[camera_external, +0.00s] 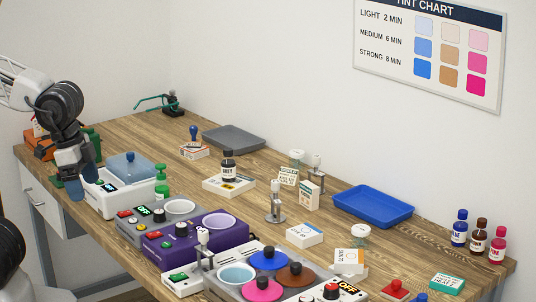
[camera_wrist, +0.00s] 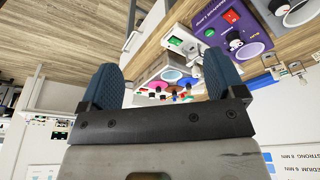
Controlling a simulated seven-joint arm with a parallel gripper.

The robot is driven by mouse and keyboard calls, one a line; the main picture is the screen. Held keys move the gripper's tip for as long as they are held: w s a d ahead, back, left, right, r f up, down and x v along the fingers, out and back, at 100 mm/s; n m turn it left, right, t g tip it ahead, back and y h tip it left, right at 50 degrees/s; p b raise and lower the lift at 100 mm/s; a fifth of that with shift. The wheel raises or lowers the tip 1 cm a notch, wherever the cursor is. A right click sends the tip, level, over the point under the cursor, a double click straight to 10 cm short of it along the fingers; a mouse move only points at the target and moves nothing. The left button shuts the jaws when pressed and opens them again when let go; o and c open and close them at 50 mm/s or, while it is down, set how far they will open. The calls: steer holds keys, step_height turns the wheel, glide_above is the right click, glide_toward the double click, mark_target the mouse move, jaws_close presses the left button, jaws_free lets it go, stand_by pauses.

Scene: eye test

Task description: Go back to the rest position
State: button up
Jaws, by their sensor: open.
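My gripper (camera_external: 76,184) is at the left in the external view, by the table's left front edge and next to the white device with the blue lid (camera_external: 128,168). In the wrist view my gripper (camera_wrist: 163,84) shows two blue padded fingers set wide apart. It is open and nothing sits between the fingers. The wrist camera sees the table tilted, with a purple device (camera_wrist: 232,40) at the upper right. I cannot tell whether the gripper touches the white device.
The wooden table (camera_external: 330,190) is crowded. A purple device (camera_external: 197,243) and a grey panel with coloured discs (camera_external: 262,290) stand in front. A blue tray (camera_external: 373,206), a grey tray (camera_external: 234,138) and bottles (camera_external: 478,236) stand farther back. A tint chart (camera_external: 430,50) hangs on the wall.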

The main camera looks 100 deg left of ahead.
steer(key=shift+s+d+f, duration=0.2)
steer(key=shift+s+f, duration=0.1)
steer(key=shift+s, duration=0.3)
